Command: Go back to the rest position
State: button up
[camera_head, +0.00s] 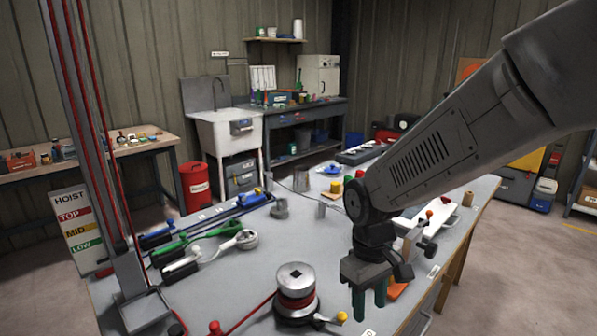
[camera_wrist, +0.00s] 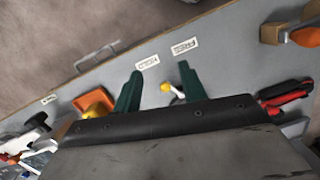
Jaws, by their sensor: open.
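My gripper (camera_head: 369,296) hangs fingers-down over the front right part of the grey workbench (camera_head: 245,272), to the right of the winch drum. Its two green fingers are apart with nothing held between them. In the wrist view the fingers (camera_wrist: 160,84) spread over the bench edge, near two small white labels. The silver winch drum (camera_head: 295,277) with red rope stands upright on the bench. My gripper is apart from it. No marker of a rest position shows.
Blue, green (camera_head: 203,232) and white-handled rope fittings lie at the bench's left. An orange tray (camera_wrist: 95,102) lies near the bench edge. A hoist post with red ropes (camera_head: 90,130) rises at the left. Boards and knobbed parts crowd the right side behind my arm.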

jog(key=s+d+r+m+t, duration=0.1)
jog(key=s+d+r+m, duration=0.2)
jog(key=s+d+r, duration=0.3)
jog(key=s+d+r+m+t, duration=0.2)
jog(key=s+d+r, duration=0.4)
jog(key=s, duration=0.5)
jog(key=shift+d+r+m+y, duration=0.15)
jog(key=shift+r+m+y, duration=0.2)
jog(key=shift+m, duration=0.35)
